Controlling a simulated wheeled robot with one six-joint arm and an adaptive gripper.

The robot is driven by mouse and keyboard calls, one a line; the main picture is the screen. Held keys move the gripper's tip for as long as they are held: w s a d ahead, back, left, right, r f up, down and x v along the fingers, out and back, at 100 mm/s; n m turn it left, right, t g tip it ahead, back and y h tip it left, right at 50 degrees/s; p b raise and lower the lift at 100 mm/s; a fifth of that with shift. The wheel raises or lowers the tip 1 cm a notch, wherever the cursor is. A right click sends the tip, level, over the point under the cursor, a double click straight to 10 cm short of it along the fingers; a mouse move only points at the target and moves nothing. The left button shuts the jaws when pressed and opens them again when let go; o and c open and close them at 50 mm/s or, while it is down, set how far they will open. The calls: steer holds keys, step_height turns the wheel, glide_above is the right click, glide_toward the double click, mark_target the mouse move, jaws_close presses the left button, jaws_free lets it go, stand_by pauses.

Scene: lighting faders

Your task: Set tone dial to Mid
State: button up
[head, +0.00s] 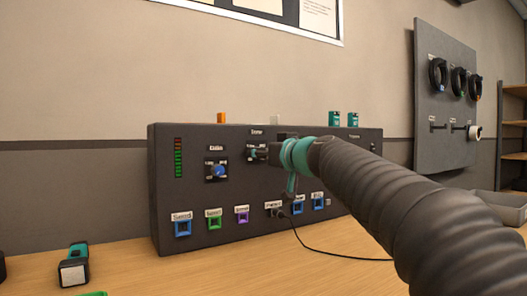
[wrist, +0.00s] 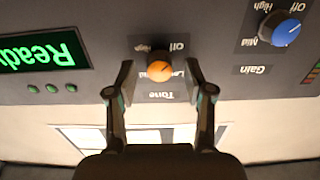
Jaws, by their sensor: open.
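The tone dial (wrist: 160,67) is an orange round knob on the dark panel, below the word Tone, which reads upside down in the wrist view. Off and High show near it, and part of Low shows on its right. The dial's pointer is too small to read surely. My gripper (wrist: 159,78) is open, with one finger on each side of the dial and gaps visible between. In the head view my gripper (head: 271,155) is at the panel's front and hides the dial.
A blue gain dial (head: 216,171) is left of my gripper on the panel (head: 195,144). Labelled sockets, including a blue one (head: 183,228), line the lower panel, and a black cable (head: 315,247) hangs from one. A green Ready display (wrist: 40,55) is beside the tone dial.

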jaws_close()
